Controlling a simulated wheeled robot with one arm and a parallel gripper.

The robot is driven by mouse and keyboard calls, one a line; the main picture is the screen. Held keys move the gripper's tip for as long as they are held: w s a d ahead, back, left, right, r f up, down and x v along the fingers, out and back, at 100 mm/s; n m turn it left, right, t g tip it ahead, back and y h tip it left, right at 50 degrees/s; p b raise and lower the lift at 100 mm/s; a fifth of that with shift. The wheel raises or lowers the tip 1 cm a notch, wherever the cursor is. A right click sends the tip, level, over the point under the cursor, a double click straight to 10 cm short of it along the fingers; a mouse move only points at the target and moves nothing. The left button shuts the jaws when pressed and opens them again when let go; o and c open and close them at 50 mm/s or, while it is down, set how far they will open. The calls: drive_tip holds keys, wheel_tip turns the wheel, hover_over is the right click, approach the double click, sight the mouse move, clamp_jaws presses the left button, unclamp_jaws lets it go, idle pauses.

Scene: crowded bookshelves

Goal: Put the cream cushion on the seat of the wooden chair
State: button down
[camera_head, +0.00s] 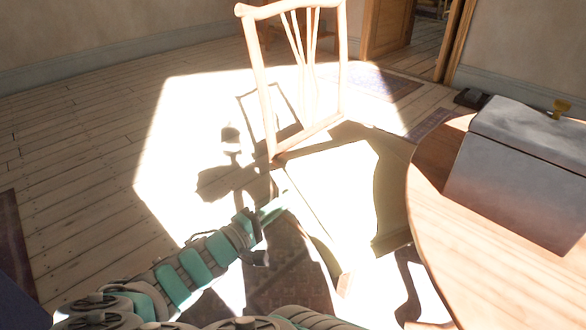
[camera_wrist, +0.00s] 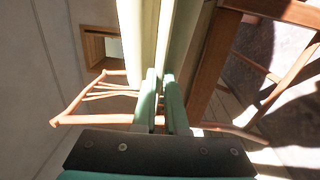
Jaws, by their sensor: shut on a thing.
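The wooden chair (camera_head: 341,70) stands in bright sun in the middle of the head view, its back away from me. In the wrist view its back (camera_wrist: 90,98) shows at left and its brown seat side (camera_wrist: 213,65) at right. My gripper (camera_head: 274,207) reaches in from the lower left. Its two green fingers (camera_wrist: 163,100) are shut on the near edge of the cream cushion (camera_wrist: 137,40). The cushion (camera_head: 335,180) lies flat over the chair seat and hides most of it. Glare blurs its outline, and I cannot tell whether it touches the seat.
A round wooden table (camera_head: 440,205) with a grey box (camera_head: 525,150) on it stands close to the chair's right. A patterned rug (camera_head: 285,275) lies under the chair's near side. Bare floorboards (camera_head: 75,165) are open at left. A doorway (camera_head: 415,45) is at the back.

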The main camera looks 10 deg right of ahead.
drive_tip(key=w+a+f, duration=0.1)
drive_tip(key=w+f, duration=0.1)
drive_tip(key=w, duration=0.5)
drive_tip(key=w+a+f+b, duration=0.1)
drive_tip(key=w+a+f, duration=0.1)
drive_tip(key=w, duration=0.6)
drive_tip(key=shift+a+f, duration=0.2)
drive_tip(key=shift+f, duration=0.25)
drive_tip(key=shift+f, duration=0.15)
drive_tip(key=c, duration=1)
unclamp_jaws()
drive_tip(key=shift+o, duration=0.2)
drive_tip(key=v, duration=1.2)
drive_tip(key=shift+p, duration=0.4)
